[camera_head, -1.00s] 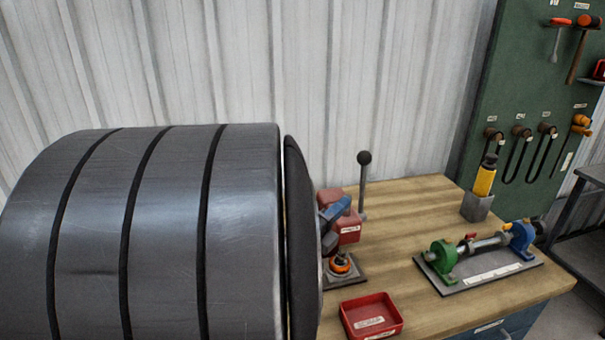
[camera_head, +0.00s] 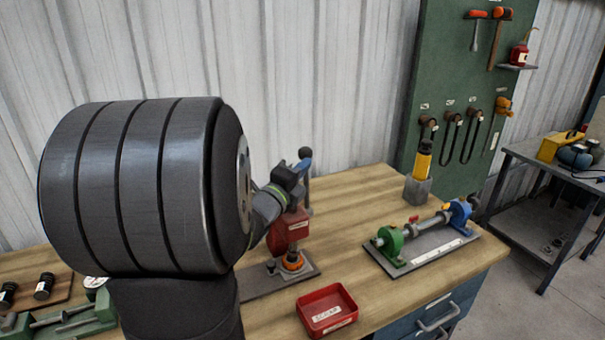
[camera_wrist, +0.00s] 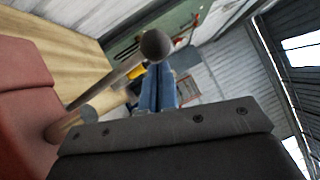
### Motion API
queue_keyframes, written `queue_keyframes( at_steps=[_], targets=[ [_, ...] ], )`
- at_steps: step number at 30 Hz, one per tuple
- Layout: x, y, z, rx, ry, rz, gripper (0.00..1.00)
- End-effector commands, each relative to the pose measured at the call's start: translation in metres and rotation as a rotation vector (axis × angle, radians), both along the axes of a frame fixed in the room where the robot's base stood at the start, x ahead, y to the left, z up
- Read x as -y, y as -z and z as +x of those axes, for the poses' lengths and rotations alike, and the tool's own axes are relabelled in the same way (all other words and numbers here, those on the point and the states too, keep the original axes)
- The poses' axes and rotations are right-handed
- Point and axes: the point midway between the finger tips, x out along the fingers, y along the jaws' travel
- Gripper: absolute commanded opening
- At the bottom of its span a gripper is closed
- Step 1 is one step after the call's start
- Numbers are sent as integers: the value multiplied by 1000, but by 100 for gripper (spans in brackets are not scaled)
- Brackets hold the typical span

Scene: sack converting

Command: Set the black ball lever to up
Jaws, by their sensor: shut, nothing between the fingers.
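The black ball (camera_head: 305,153) tops a grey lever rod (camera_head: 308,196) on the red press (camera_head: 289,228). The rod stands roughly upright in the head view. In the wrist view, the ball (camera_wrist: 156,45) is at top centre and the rod (camera_wrist: 110,82) runs down-left to its pivot. My gripper (camera_head: 302,166) is shut and empty, its blue fingertips close by the ball. In the wrist view, the blue fingers (camera_wrist: 158,68) appear just below the ball, which overlaps their tips. I cannot tell whether they touch it.
A red tray (camera_head: 327,309) sits in front of the press. A green and blue fixture (camera_head: 420,240) stands to the right, with a yellow-handled tool in a grey holder (camera_head: 418,190) behind it. The bench between press and fixture is clear. A green tool board (camera_head: 450,70) stands behind.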

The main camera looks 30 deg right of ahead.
Motion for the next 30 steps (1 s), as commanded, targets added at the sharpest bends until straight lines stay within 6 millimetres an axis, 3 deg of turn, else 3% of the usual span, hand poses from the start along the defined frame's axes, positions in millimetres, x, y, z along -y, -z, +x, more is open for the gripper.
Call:
queue_keyframes(
  at_steps=[8,14,22,26,30],
  targets=[
    [0,0,2,0,0,0,0],
    [0,-3,20,3,0,-1,0],
    [0,-4,21,4,-1,-3,0],
    [-1,-4,17,4,-1,-3,0],
    [-5,0,-1,2,1,-2,0]
  ],
)
